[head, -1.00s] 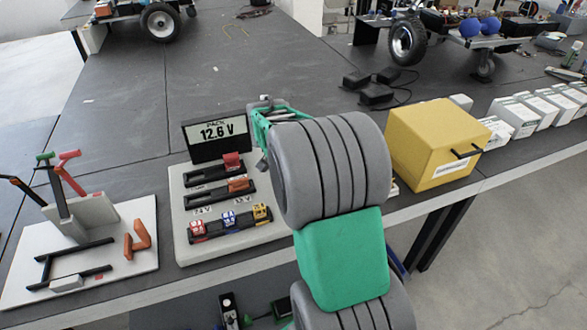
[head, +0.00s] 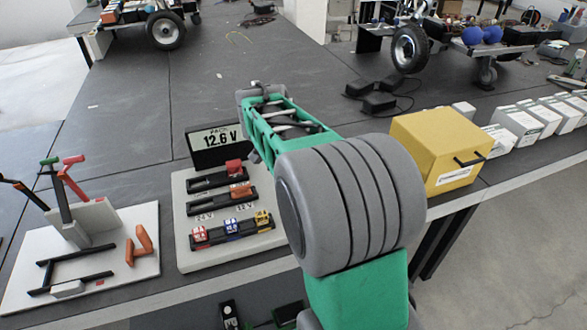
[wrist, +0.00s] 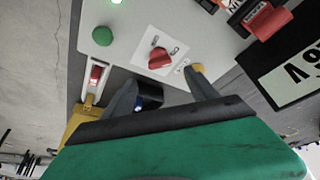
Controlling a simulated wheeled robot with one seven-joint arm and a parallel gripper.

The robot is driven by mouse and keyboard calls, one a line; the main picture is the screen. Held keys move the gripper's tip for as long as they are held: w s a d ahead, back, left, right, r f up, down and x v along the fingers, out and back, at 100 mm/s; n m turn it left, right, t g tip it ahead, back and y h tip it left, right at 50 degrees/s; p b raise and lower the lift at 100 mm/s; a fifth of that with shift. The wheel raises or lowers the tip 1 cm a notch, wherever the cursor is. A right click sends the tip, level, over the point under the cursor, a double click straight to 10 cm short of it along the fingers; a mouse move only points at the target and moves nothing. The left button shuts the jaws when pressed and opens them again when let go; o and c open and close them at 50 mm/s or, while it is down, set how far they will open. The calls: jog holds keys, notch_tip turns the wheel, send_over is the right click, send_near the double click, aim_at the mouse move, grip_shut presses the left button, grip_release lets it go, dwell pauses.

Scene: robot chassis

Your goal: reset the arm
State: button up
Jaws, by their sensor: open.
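My arm reaches away over the workbench in the head view, its green forearm ending in a grey wrist (head: 255,98) behind the battery display. My gripper's fingers are hidden there. In the wrist view my gripper (wrist: 164,82) shows two grey fingers spread apart. It is open, and I see nothing clamped between them. Beyond the fingers is a light panel (wrist: 135,45) with a red knob (wrist: 160,58) and a green button (wrist: 102,36). A dark block (wrist: 150,95) shows between the fingers; I cannot tell its distance.
The "12.6 V" display (head: 217,142) and a white board (head: 185,232) with coloured connectors stand left of my arm. A tool board (head: 125,272) is further left. A yellow box (head: 438,150) and several white boxes (head: 521,122) stand right. Bench behind is mostly clear.

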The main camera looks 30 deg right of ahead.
jog(key=s+a+r+n+y+p, duration=0.1)
jog(key=s+a+n+y+p, duration=0.1)
jog(key=s+a+n, duration=0.4)
jog(key=s+a+r+n+y+p, duration=0.1)
jog(key=s+a+n, duration=0.5)
jog(key=a, duration=0.9)
jog(key=shift+s+a+r+t+y+p, duration=0.15)
jog(key=shift+s+a+t+y+p, duration=0.3)
jog(key=shift+s+p, duration=0.6)
jog(key=shift+s+d, duration=0.1)
jog(key=shift+s, duration=0.1)
